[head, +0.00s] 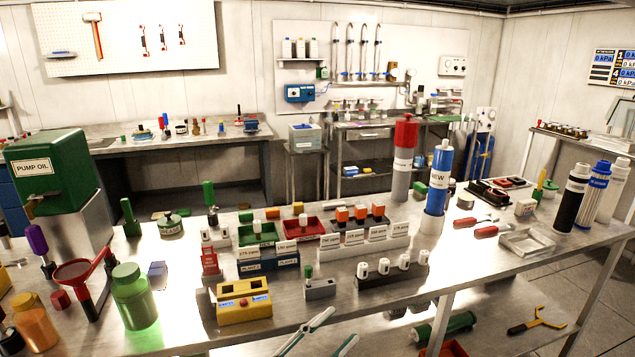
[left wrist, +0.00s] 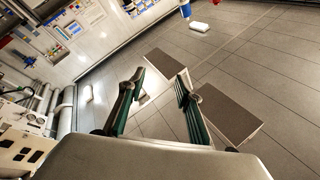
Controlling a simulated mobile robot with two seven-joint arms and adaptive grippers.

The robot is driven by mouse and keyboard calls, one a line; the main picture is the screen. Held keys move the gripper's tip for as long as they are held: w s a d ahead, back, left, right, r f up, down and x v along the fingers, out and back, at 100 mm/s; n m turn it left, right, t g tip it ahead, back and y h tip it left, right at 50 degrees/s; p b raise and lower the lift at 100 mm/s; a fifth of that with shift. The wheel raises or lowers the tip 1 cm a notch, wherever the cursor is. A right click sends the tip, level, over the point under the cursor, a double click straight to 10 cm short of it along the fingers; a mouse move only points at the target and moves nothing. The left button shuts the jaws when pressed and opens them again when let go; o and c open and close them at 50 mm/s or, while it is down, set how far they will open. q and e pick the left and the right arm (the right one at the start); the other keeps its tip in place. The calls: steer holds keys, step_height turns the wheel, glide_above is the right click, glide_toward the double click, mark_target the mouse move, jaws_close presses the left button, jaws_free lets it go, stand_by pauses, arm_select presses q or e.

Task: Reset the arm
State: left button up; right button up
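My left gripper (head: 338,327) shows at the bottom edge of the head view, in front of the near edge of the workbench (head: 400,297). Its two green and grey fingers are spread apart with nothing between them. The left wrist view also shows this gripper (left wrist: 160,78), open and empty, with floor tiles beyond its fingertips. My right gripper is not in either view.
The bench holds a green pump oil box (head: 48,170), a green jar (head: 135,297), a yellow control box (head: 243,302) and a red-topped cylinder (head: 403,155). A green cylinder (head: 445,327) and a yellow tool (head: 537,322) lie low beneath the bench.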

arm_select(q)
steer(key=s+a+f+n+t+y, duration=0.1)
steer(key=a+f+n+y, duration=0.5)
steer(key=f, duration=0.4)
steer(key=s+a+f+n+t+y, duration=0.1)
steer(key=s+a+f+n+y, duration=0.1)
steer(key=a+f+n+y, duration=0.45)
steer(key=s+a+f+g+y, duration=0.1)
steer(key=s+a+f+g, duration=0.1)
steer(key=s+a+f, duration=0.3)
steer(key=s+a+f+g+y, duration=0.1)
steer(key=s+a+f, duration=0.4)
steer(key=f, duration=0.7)
steer(key=shift+s+a+n+g, duration=0.2)
steer(key=shift+s+n+g, duration=0.15)
steer(key=shift+s+g, duration=0.6)
steer(key=shift+r, duration=0.1)
